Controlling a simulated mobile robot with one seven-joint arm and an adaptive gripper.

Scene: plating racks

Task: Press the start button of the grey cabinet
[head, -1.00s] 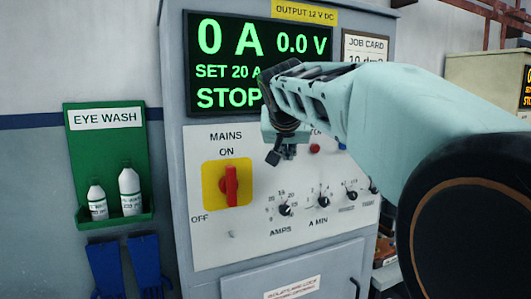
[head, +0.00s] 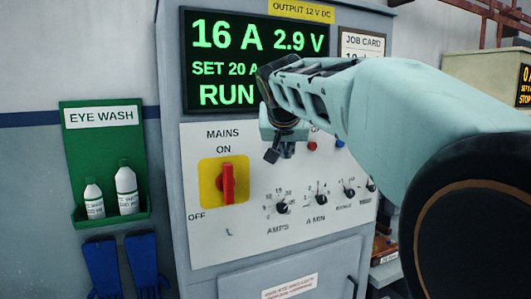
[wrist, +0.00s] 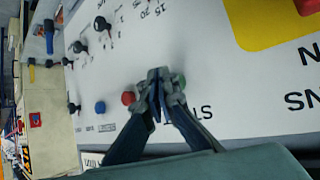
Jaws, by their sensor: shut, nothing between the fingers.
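The grey cabinet (head: 172,150) fills the middle of the head view, and its display (head: 225,65) reads 16 A, 2.9 V, SET 20 A and RUN in green. My gripper (head: 272,156) is shut and empty in front of the white control panel. In the wrist view my gripper's fingertips (wrist: 159,74) are at the panel beside a green button (wrist: 181,81), partly covering it. Lettering next to it is partly hidden by a finger. Whether the tips touch the button cannot be told. The head view hides this button behind my gripper.
A red button (head: 312,146) and a blue button (head: 339,143) are close by on the panel. The red mains switch (head: 228,184) and several black knobs (head: 282,208) sit lower. A green eye wash station (head: 105,150) hangs at left.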

